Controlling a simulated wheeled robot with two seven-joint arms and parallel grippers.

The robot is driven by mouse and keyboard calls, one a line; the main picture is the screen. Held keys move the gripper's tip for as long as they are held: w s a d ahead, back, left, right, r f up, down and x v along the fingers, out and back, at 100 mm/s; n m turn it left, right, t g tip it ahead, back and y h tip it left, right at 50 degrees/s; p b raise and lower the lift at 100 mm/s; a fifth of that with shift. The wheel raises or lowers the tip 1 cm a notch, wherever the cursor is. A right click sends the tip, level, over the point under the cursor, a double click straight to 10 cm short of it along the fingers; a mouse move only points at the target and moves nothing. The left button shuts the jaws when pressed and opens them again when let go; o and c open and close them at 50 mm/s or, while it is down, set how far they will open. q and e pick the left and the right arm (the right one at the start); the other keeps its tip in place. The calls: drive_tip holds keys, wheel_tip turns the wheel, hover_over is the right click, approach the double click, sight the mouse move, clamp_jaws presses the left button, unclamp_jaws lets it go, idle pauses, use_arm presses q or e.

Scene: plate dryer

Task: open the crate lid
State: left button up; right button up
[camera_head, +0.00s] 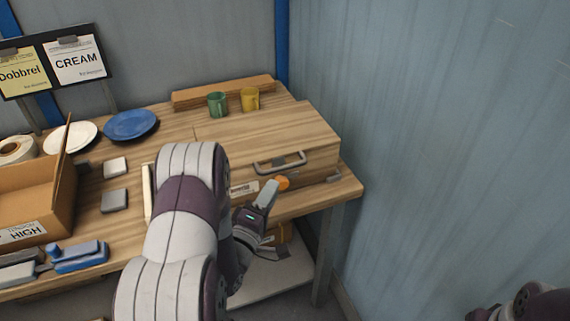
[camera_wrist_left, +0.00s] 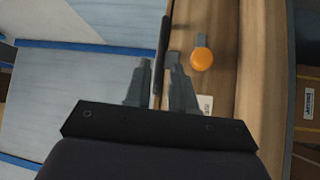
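The wooden crate stands at the right end of the workbench, with its flat lid (camera_head: 262,130) lying closed. A grey bar handle (camera_head: 280,163) is at the lid's front edge. An orange round knob (camera_head: 283,183) sits on the crate's front; it also shows in the left wrist view (camera_wrist_left: 201,60). My left gripper (camera_head: 268,222) is in front of the crate, below the handle in the picture.
A green mug (camera_head: 217,104) and a yellow mug (camera_head: 250,99) stand behind the crate. A blue plate (camera_head: 131,124), a white plate (camera_head: 70,138) and a cardboard box (camera_head: 66,190) are on the left. A corrugated wall (camera_head: 430,130) rises right of the bench.

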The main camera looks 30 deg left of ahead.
sight(285, 166)
use_arm(q)
drive_tip(key=w, duration=0.6)
drive_tip(key=w+r+p, duration=0.1)
drive_tip(key=w, duration=0.2)
drive_tip(key=shift+a, duration=0.35)
clamp_jaws()
